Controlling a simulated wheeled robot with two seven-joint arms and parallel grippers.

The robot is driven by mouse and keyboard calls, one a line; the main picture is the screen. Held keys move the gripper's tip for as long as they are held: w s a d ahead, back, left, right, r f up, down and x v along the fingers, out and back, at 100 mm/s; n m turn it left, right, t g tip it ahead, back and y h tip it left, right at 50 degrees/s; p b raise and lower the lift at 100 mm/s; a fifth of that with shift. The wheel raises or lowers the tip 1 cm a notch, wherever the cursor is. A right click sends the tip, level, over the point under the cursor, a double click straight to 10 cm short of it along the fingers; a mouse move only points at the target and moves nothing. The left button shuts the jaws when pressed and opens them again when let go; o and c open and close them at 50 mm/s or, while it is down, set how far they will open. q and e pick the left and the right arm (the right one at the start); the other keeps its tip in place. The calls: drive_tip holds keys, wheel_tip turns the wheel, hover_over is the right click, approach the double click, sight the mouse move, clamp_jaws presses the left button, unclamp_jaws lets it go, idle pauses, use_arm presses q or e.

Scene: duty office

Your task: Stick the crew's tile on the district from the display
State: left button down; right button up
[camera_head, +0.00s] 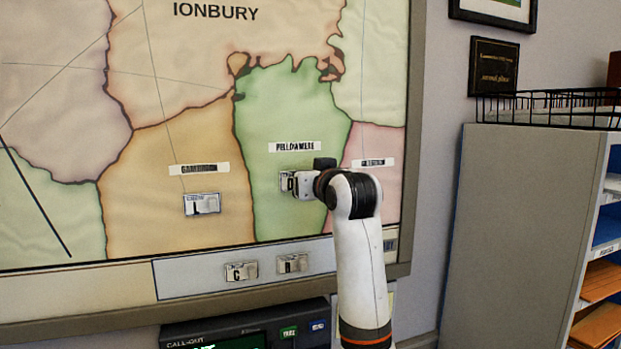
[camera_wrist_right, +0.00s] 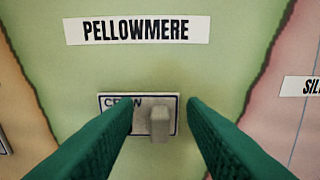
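A white crew tile (camera_wrist_right: 142,112) with a grey knob (camera_wrist_right: 160,125) sits on the green Pellowmere district (camera_head: 270,125) of the wall map, just below its name label (camera_wrist_right: 138,30). My right gripper (camera_wrist_right: 160,112) is open. Its two green fingers stand on either side of the knob, with a gap on both sides. In the head view the right gripper (camera_head: 297,185) covers most of this tile, and its letter is hard to read. The call-out display (camera_head: 235,342) is at the bottom, mostly cut off, its text unreadable. My left gripper is not in view.
Another tile (camera_head: 202,204) is on the orange district. Two more tiles (camera_head: 241,271) (camera_head: 293,263) are on the pale strip (camera_head: 190,278) below the map. A grey cabinet (camera_head: 520,220) with a wire basket (camera_head: 550,108) stands at the right.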

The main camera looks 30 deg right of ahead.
drive_tip(key=b+v, duration=0.5)
drive_tip(key=v, duration=0.7)
